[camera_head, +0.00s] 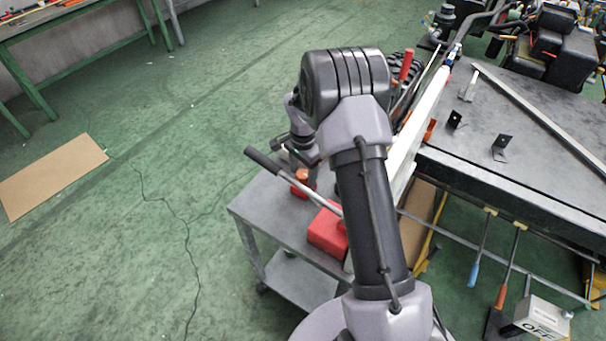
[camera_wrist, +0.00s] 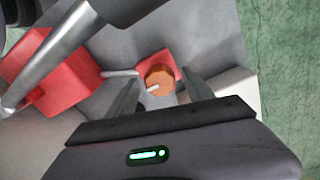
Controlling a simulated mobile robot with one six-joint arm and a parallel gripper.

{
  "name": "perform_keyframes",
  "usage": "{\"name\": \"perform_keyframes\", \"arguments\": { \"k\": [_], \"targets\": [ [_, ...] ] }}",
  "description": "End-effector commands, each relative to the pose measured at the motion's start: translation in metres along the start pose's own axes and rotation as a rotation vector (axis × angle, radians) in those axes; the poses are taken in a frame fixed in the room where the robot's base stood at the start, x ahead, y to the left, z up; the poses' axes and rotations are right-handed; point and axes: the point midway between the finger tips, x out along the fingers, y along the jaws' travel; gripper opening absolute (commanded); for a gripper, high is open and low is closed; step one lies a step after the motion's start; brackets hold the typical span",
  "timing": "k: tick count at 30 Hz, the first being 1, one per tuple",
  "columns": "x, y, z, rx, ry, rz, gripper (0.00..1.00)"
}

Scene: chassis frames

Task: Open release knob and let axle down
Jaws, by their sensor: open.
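The release knob (camera_wrist: 160,76) is orange and faceted, with a short pale pin, and sits on a small red block (camera_wrist: 154,62). In the head view the orange knob (camera_head: 302,174) shows on the cart top below my gripper (camera_head: 306,168). My gripper (camera_wrist: 161,94) is open, with one finger on each side of the knob; I cannot tell whether they touch it. A thin pale rod joins the small block to a larger red block (camera_wrist: 50,70), also in the head view (camera_head: 327,232). I cannot pick out the axle with certainty.
A grey cart (camera_head: 252,207) carries the red parts. A lever with a black grip (camera_head: 263,161) slants across it, close to my gripper. A long white beam (camera_head: 420,115) and a dark workbench (camera_head: 530,130) stand to the right. Green floor on the left is mostly clear.

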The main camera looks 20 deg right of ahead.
Motion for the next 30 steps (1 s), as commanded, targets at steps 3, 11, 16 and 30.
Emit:
{"name": "perform_keyframes", "arguments": {
  "k": [3,11,16,30],
  "targets": [
    [0.0000,-0.0001,0.0000,0.000,0.000,0.000,0.60],
    [-0.0004,-0.0001,0.0000,0.000,0.000,0.000,0.29],
    [-0.0005,-0.0001,0.0000,0.000,0.000,0.000,0.00],
    [-0.0017,-0.0001,0.0000,-0.154,0.000,0.000,0.00]
  ]
}}
